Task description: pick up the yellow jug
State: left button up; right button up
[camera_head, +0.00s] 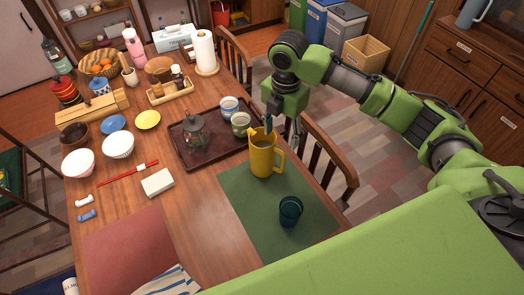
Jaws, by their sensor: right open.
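The yellow jug (263,158) stands upright on the green placemat (247,205), near the right edge of the table. Its handle points to the right and its spout to the left. My right gripper (282,130) hangs just behind and above the jug, by its rim at the upper right. It is open and holds nothing; its fingers are small here and the gap to the jug is hard to judge. My left gripper is not in view.
A teal cup (290,212) stands in front of the jug on the placemat. A dark tray (187,155) with a teapot (195,130) and two cups lies to the left. A chair (325,160) stands close at the right. Bare table lies left of the placemat.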

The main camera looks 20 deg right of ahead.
aim_at(280, 151)
notch_tip(280, 151, down, 4)
jog(key=shift+s+f, duration=0.15)
jog(key=shift+f, duration=0.45)
notch_tip(280, 151, down, 5)
jog(key=shift+r+p, duration=0.1)
jog(key=shift+p, duration=0.8)
jog(key=shift+f, duration=0.35)
grip_shut()
jog(key=shift+r, duration=0.1)
